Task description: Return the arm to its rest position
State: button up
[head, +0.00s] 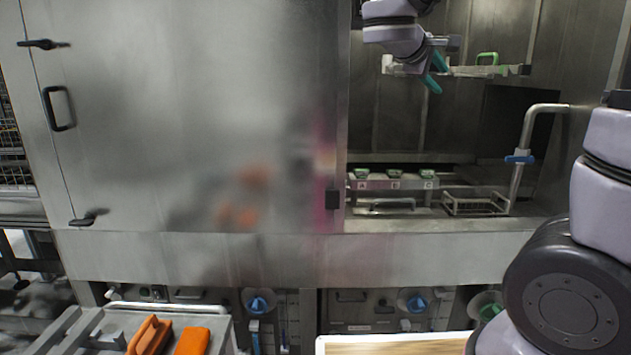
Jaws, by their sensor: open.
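My gripper (436,73) is at the top of the head view, in front of or inside the washer's opening; I cannot tell how deep. Its two teal fingers are apart, with nothing visible between them. It overlaps a metal ledge (505,70) in the picture, and I cannot tell whether they touch. The lower part of my arm (605,190) fills the right edge. The links joining it to the wrist are out of view above.
A green handle-like item (487,58) is on the ledge. Below, several green items sit on a rack (385,183) labelled A, B, C, beside a wire basket (475,204). A bent pipe (525,145) stands right. Orange pieces (193,341) lie front left. A wooden board (400,346) is in front.

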jog(key=s+d+f+m+g+y, duration=0.2)
jog(key=s+f+m+y, duration=0.15)
jog(key=s, duration=0.35)
jog(key=s+d+f+m+g+y, duration=0.2)
jog(key=s+f+g, duration=0.15)
jog(key=s, duration=0.25)
jog(key=s+a+m+t+y, duration=0.3)
jog(key=s+a+m+y, duration=0.3)
jog(key=s+a+m, duration=0.1)
jog(key=shift+r, duration=0.3)
jog(key=shift+s+t, duration=0.1)
jog(key=shift+t, duration=0.15)
